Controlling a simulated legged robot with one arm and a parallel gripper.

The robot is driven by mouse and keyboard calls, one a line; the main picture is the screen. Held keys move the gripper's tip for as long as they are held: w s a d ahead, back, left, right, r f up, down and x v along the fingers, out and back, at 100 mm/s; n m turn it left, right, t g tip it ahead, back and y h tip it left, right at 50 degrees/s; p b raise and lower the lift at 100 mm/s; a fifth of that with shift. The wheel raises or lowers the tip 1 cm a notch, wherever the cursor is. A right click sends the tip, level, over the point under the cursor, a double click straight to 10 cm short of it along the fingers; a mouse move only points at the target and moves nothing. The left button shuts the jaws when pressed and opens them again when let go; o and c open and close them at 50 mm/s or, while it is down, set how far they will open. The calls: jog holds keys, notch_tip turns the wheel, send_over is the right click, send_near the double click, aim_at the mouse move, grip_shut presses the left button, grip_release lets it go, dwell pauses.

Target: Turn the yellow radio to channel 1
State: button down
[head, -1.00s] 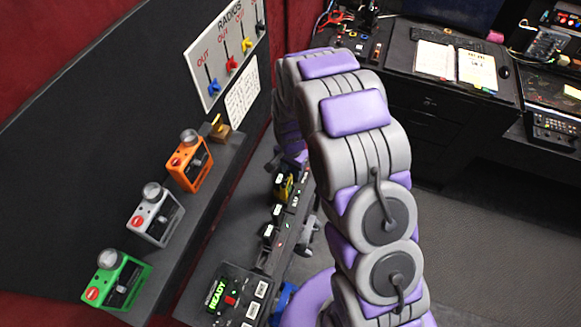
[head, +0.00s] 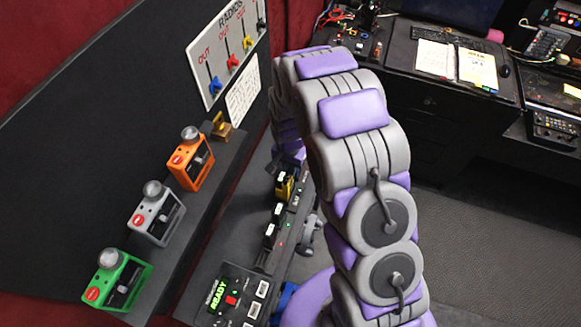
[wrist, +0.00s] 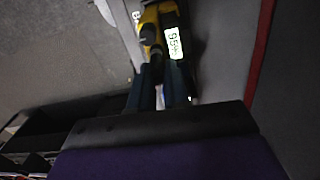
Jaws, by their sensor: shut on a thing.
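The yellow radio (head: 284,185) stands at the far end of the dark rack of slots, partly beside my arm. In the wrist view the yellow radio (wrist: 150,28) is close ahead, with a lit white display whose digits are tilted and not fully legible. My gripper (wrist: 164,78) has its two dark fingers at the radio's dark knob, and they are shut on it. The fingertips are hidden behind my arm in the head view. The channel setting of the knob cannot be read.
Orange (head: 191,160), grey (head: 157,214) and green (head: 118,282) radios stand on the shelf at left. A RADIOS board (head: 226,60) with coloured hooks hangs above. A panel reading READY (head: 218,297) is at the near end. The carpet at right is clear.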

jog(key=shift+a+n, duration=0.3)
jog(key=shift+n, duration=0.5)
jog(key=shift+d, duration=0.15)
jog(key=c, duration=1.1)
grip_release()
notch_tip(320, 180, up, 17)
jog(key=b, duration=0.1)
jog(key=shift+a, duration=0.25)
jog(key=shift+w, duration=0.1)
